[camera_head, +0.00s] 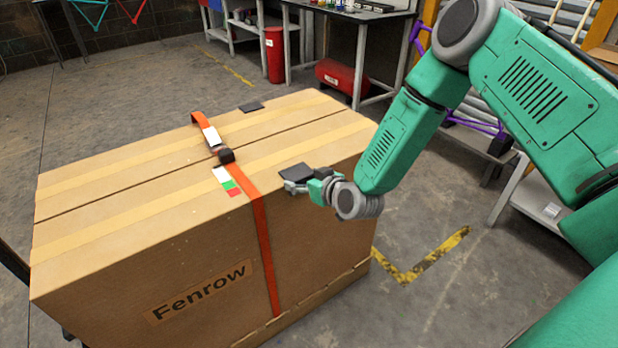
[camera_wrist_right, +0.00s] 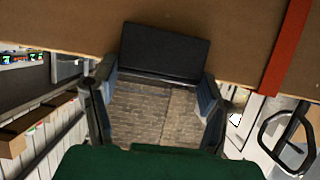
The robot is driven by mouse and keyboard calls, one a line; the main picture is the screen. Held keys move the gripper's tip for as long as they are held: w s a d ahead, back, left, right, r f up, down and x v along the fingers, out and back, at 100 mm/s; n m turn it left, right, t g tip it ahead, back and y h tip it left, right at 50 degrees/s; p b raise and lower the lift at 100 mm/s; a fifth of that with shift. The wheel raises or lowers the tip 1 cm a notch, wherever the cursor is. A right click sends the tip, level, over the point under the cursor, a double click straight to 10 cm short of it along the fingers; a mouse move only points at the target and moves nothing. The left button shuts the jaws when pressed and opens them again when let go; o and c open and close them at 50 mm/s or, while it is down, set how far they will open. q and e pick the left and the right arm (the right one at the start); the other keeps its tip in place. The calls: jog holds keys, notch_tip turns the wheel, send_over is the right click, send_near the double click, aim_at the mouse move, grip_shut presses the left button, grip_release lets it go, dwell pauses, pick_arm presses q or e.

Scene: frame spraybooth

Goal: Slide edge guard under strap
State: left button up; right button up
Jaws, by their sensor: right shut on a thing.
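A large cardboard box (camera_head: 120,240) labelled "Fenrow" fills the middle left of the head view. An orange strap (camera_head: 266,245) runs over its top and down its near side; it also shows at upper right in the wrist view (camera_wrist_right: 287,50). My right gripper (camera_head: 300,186) is shut on a black edge guard (camera_head: 295,170) at the box's near top edge, right of the strap and apart from it. In the wrist view the guard (camera_wrist_right: 165,50) lies between the two fingers (camera_wrist_right: 156,85), against the box. My left gripper is not in view.
A dark buckle (camera_head: 226,155) and a white, green and red label (camera_head: 227,180) sit on the box top. Another black piece (camera_head: 251,107) lies at the far top edge. A workbench (camera_head: 345,15) and a red bin (camera_head: 274,55) stand behind.

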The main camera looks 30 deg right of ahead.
jog(key=shift+a, duration=1.5)
jog(key=o, duration=0.9)
jog(key=shift+o, duration=0.4)
jog(key=shift+w+f, duration=0.1)
jog(key=a+v, duration=0.1)
jog(key=v, duration=1.1)
jog(key=s+a+f+g, duration=0.3)
jog(key=s+f+g, duration=0.3)
jog(key=s+f, duration=0.45)
jog(key=s+d+f+g, duration=0.1)
jog(key=s+f+g, duration=0.2)
jog(key=s, duration=0.5)
jog(key=s+d+f+g+h, duration=0.1)
jog(key=s+f+g, duration=0.2)
jog(key=s, duration=0.6)
jog(key=shift+s+g, duration=0.35)
jog(key=shift+g, duration=0.15)
